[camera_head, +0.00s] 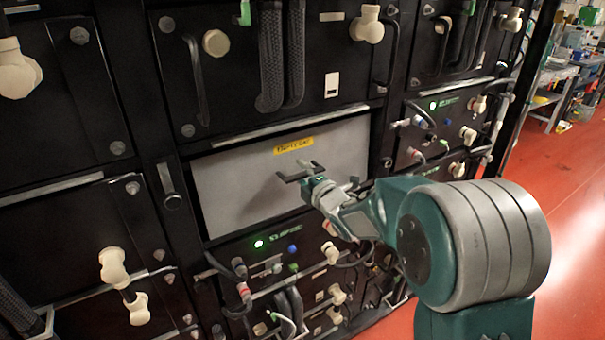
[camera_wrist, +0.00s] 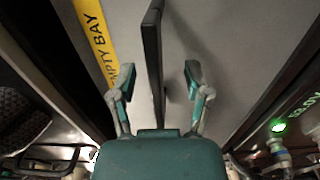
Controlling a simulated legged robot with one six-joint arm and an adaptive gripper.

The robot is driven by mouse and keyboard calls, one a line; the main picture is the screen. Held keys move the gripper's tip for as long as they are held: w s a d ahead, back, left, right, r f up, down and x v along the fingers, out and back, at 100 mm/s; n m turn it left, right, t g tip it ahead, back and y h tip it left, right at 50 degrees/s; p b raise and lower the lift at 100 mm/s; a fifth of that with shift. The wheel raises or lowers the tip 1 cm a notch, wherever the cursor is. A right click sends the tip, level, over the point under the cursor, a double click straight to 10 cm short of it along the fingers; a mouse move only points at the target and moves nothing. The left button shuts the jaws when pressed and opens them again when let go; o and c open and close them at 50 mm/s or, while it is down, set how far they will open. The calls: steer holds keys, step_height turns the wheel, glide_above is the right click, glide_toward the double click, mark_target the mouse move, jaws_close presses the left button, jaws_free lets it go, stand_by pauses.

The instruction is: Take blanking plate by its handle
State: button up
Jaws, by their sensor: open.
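The blanking plate (camera_head: 235,190) is a flat light-grey panel set in the rack, with a yellow label reading EMPTY BAY; its grey face also fills much of the wrist view (camera_wrist: 225,40). Its handle (camera_wrist: 152,50) is a dark bar standing off the plate. In the wrist view the handle runs between the two fingers of my gripper (camera_wrist: 160,75), with a gap on each side. My gripper is open and holds nothing. In the head view it is at the plate's lower middle, at the handle (camera_head: 289,178), partly covering it.
Black battery modules (camera_head: 270,70) with handles, cables and pale connectors surround the plate. A module with a green light (camera_head: 259,244) and cables lies just below it. Open red floor (camera_head: 570,200) is at the right, with a workbench (camera_head: 555,75) behind.

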jaws_close()
steer(key=shift+r, duration=0.7)
stand_by(0.3)
steer(key=v, duration=1.4)
stand_by(2.4)
